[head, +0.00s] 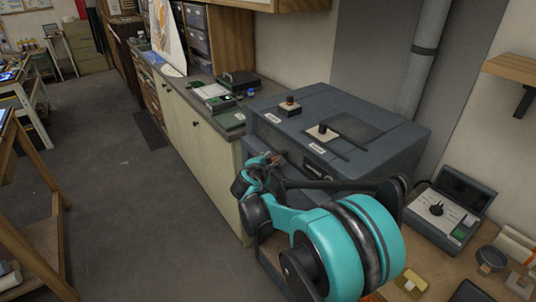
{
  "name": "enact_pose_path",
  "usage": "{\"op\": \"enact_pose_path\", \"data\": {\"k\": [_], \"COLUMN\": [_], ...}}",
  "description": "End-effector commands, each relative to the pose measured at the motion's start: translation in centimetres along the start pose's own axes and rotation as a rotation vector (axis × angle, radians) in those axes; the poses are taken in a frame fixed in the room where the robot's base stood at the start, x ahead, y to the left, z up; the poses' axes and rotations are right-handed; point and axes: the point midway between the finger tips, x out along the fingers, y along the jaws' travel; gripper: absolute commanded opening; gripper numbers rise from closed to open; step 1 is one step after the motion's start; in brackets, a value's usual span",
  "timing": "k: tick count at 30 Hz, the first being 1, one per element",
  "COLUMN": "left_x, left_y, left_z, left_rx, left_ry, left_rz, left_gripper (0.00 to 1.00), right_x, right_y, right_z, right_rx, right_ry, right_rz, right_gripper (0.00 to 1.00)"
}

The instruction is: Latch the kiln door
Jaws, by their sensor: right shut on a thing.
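The dark grey kiln (330,97) stands against the wall at the end of the counter, right of the middle of the head view. My teal right arm reaches across the kiln's front from the lower right. My right gripper (265,164) is at the kiln's front left edge, shut on a small part there that looks like the latch handle. The gripper and arm cover most of that part and much of the door, so I cannot tell whether the door is flush. My left gripper is not in view.
A long counter (182,88) with trays and boxes runs back to the left of the kiln. A control box (447,215) with a dark knob sits on a wooden bench at the right. The grey floor (120,210) at the left is open, beside a wooden easel-like frame (35,165).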

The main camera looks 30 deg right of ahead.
Motion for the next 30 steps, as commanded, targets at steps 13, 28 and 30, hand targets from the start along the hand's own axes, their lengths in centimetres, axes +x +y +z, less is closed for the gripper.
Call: {"op": "enact_pose_path", "data": {"k": [13, 28, 30], "left_x": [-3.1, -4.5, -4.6], "left_y": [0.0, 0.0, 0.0], "left_z": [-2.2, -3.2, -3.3], "left_rx": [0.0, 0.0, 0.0], "left_ry": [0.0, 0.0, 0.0], "left_rz": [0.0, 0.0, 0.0], "left_gripper": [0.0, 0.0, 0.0], "right_x": [-0.1, 0.0, 0.0], "right_y": [0.3, 0.1, 0.1], "right_z": [0.0, 0.0, 0.0], "right_rx": [-0.3, -0.565, -0.587], "right_ry": [0.0, -0.002, -0.002], "right_rz": [-0.3, -0.565, -0.587], "right_gripper": [0.0, 0.0, 0.0]}}
